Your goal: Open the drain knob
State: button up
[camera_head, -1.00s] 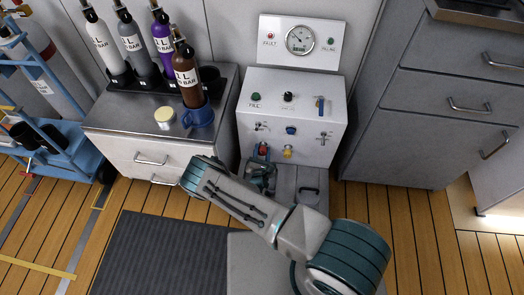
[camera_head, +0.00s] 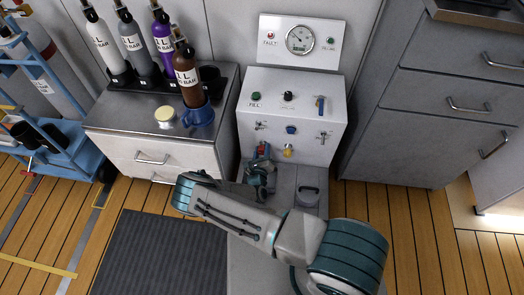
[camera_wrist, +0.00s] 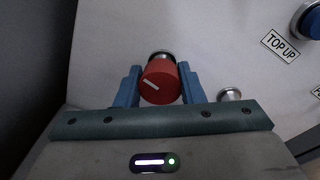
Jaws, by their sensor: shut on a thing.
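A red round knob (camera_wrist: 160,82) with a white pointer line sits low on the left of the white fill panel (camera_head: 311,106). In the wrist view, the pointer slants from upper left to lower right. My gripper (camera_wrist: 160,85) has its blue fingers on both sides of the knob and is shut on it. In the head view, my gripper (camera_head: 262,152) is at the panel's lower left, with a bit of red between the fingers. No label for this knob can be read.
A blue knob (camera_head: 291,130) and a yellow knob (camera_head: 287,150) lie to the right on the panel front, with small metal handles near. The wrist view shows a "TOP UP" label (camera_wrist: 279,46). A bench with bottles (camera_head: 187,80) and a blue mug (camera_head: 198,115) stands left.

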jog(key=n, duration=0.3)
jog(key=n+b, duration=0.1)
jog(key=n, duration=0.1)
jog(key=shift+s+f+h, duration=0.15)
jog(key=shift+f+h, duration=0.1)
jog(key=shift+h, duration=0.05)
jog(key=n+b, duration=0.1)
jog(key=n, duration=0.4)
jog(key=shift+h+b, duration=0.3)
jog(key=n+b, duration=0.2)
jog(key=n, duration=0.3)
jog(key=shift+h, duration=0.3)
jog(key=n+b, duration=0.1)
jog(key=n, duration=0.4)
jog(key=shift+r+t+b, duration=0.1)
jog(key=shift+t+b, duration=0.2)
jog(key=shift+n, duration=0.3)
jog(key=o, duration=1)
jog(key=shift+r, duration=0.15)
